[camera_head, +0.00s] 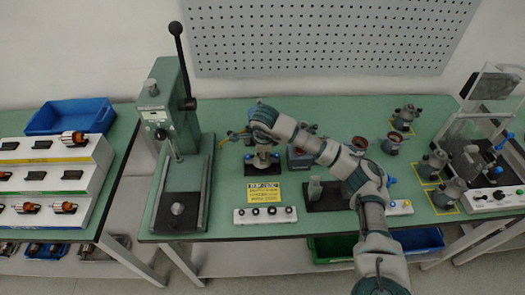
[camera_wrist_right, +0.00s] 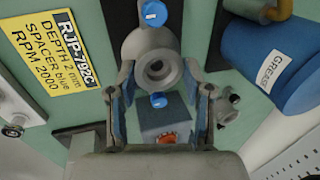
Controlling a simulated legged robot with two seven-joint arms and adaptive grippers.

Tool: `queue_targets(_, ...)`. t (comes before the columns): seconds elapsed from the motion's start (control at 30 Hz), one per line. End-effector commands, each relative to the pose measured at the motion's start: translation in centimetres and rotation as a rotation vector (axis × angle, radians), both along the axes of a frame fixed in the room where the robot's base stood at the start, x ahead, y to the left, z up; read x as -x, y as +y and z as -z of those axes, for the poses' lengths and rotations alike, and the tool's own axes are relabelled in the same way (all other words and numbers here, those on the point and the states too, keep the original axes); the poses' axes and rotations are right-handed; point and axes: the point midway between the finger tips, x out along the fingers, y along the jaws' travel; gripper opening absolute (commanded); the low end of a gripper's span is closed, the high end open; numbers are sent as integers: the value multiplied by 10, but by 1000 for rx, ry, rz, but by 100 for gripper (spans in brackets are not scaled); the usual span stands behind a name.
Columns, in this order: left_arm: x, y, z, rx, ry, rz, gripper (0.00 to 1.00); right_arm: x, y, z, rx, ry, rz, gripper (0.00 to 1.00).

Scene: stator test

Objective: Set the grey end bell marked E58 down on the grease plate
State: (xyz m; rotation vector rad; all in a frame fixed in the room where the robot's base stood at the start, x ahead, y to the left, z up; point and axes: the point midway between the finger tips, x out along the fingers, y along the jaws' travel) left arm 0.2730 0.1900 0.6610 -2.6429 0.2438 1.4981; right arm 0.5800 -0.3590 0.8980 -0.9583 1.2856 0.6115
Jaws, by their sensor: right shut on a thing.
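My right gripper (camera_head: 262,148) is over the back left part of the green bench. In the wrist view its fingers (camera_wrist_right: 161,100) are closed on both sides of a grey end bell (camera_wrist_right: 153,66) with a round central hole. I cannot read an E58 mark on it. In the head view the grey bell (camera_head: 262,160) shows below the gripper, above a dark plate (camera_head: 251,171); I cannot tell whether they touch. No plate is clearly labelled as the grease plate. A blue can marked GREASE (camera_wrist_right: 268,62) stands close by in the wrist view. My left gripper is not in view.
A green press (camera_head: 172,105) stands to the left. A yellow sign (camera_head: 263,193) and a white strip with dark buttons (camera_head: 265,215) lie in front. Several grey motor parts (camera_head: 450,190) and a test stand (camera_head: 490,120) are at the right.

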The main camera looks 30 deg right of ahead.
Motion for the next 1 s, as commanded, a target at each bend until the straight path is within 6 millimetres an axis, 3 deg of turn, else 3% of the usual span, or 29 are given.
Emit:
queue_targets(0.8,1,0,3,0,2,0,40,0,0,11,1,-1,0,7)
queue_targets(0.83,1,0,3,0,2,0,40,0,0,11,1,-1,0,58)
queue_targets(0.9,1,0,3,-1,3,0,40,0,0,11,1,-1,0,75)
queue_targets(1.0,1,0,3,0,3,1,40,0,0,11,1,-1,0,80)
